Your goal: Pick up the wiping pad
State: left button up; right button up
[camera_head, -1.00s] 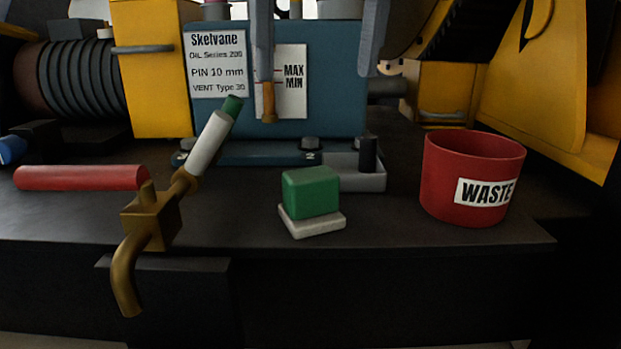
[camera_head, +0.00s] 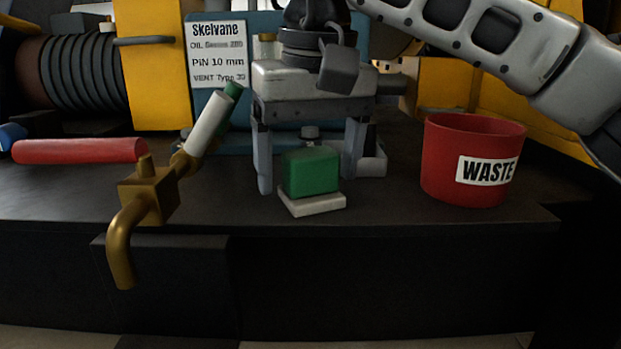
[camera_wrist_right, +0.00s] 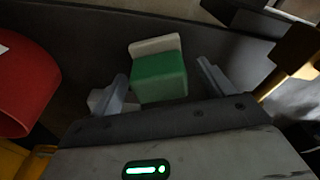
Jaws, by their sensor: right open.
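The wiping pad, a green block (camera_head: 311,172) on a thin white base (camera_head: 312,205), sits on the dark bench near its front edge. My right gripper (camera_head: 308,183) is open above it, pointing down, with one finger on each side of the green block. Gaps show between the fingers and the block. In the right wrist view, the green block (camera_wrist_right: 160,78) and its white base (camera_wrist_right: 155,45) lie between the two open fingers (camera_wrist_right: 166,76). My left gripper does not show.
A red WASTE bin (camera_head: 472,160) stands to the right. A brass valve (camera_head: 147,195) with a white and green handle stands to the left, near a red cylinder (camera_head: 78,151).

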jog(key=shift+f, duration=0.4)
jog(key=c, duration=1.2)
jog(key=shift+r, duration=0.15)
jog(key=shift+r, duration=0.2)
notch_tip(320, 180, up, 2)
jog(key=shift+r, duration=0.2)
jog(key=s+a+r, duration=0.1)
jog(key=s+r, duration=0.9)
jog(key=s, duration=0.4)
jog(key=shift+a, duration=0.25)
